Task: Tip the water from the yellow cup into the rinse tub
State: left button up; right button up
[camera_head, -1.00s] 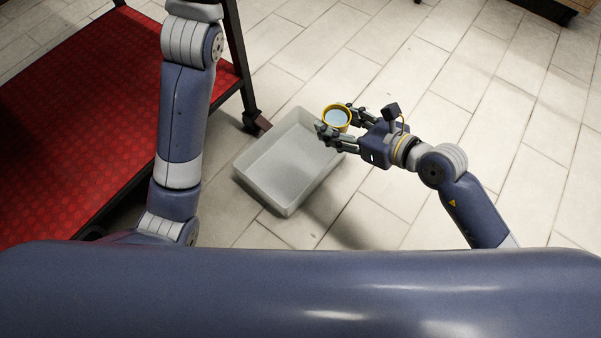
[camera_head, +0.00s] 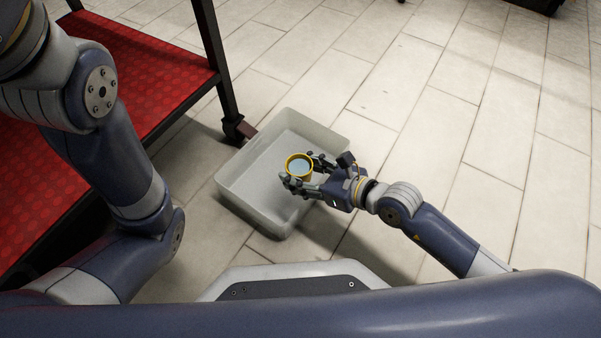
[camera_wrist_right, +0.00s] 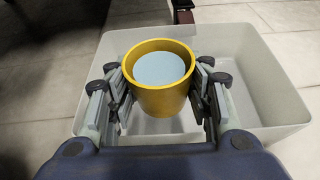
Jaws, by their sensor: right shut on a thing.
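The yellow cup (camera_head: 299,158) is upright and holds pale blue water. My right gripper (camera_head: 301,172) is shut on it, with fingers on both sides of its wall. In the right wrist view the cup (camera_wrist_right: 160,100) sits between the finger pads of the gripper (camera_wrist_right: 160,95), its water surface level. The rinse tub (camera_head: 243,205) is a pale grey open rectangular box. The cup shows above the right part of the tub; in the wrist view the tub (camera_wrist_right: 285,85) lies behind and below the cup. My left arm is at the left, its gripper out of the picture.
A cart or rack with a red patterned shelf (camera_head: 165,75) stands at the left. Its dark leg and caster (camera_head: 235,128) are close to the tub's far left corner. The tiled floor (camera_head: 450,120) to the right is clear.

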aim_at(299, 156)
jog(key=shift+w+a+g+h+p, duration=0.3)
jog(key=shift+w+g+p, duration=0.1)
jog(key=shift+w+p, duration=0.25)
jog(key=shift+w+a+f+m+g+h+p, duration=0.15)
jog(key=shift+w+a+f+g, duration=0.1)
jog(key=shift+w, duration=0.2)
jog(key=shift+w+a+f+m+g+h+p, duration=0.1)
jog(key=shift+w+f+m+g+h+p, duration=0.1)
jog(key=shift+w+g, duration=0.15)
jog(key=shift+w+a+f+m+g+h+p, duration=0.15)
jog(key=shift+w+a+f+g, duration=0.05)
jog(key=shift+w, duration=0.3)
jog(key=g+p, duration=0.1)
jog(key=p, duration=0.1)
jog(key=r+g+h+p, duration=0.1)
jog(key=g+p, duration=0.1)
jog(key=shift+s+r+m+h+p, duration=0.1)
jog(key=shift+r+m+h+p, duration=0.2)
jog(key=shift+m+p, duration=0.1)
jog(key=shift+w+a+r+m+g+h+b, duration=0.15)
jog(key=shift+w+r+m+g+h+b, duration=0.35)
jog(key=shift+g+b, duration=0.9)
jog(key=shift+w+a+r+m+g+h+b, duration=0.1)
jog(key=shift+r+m+g+h+b, duration=0.2)
jog(key=shift+r+g+h+b, duration=1.1)
jog(key=shift+w+a+f+m+g+h+b, duration=0.15)
jog(key=shift+w+f+m+g+h+b, duration=0.3)
jog(key=shift+g, duration=1.75)
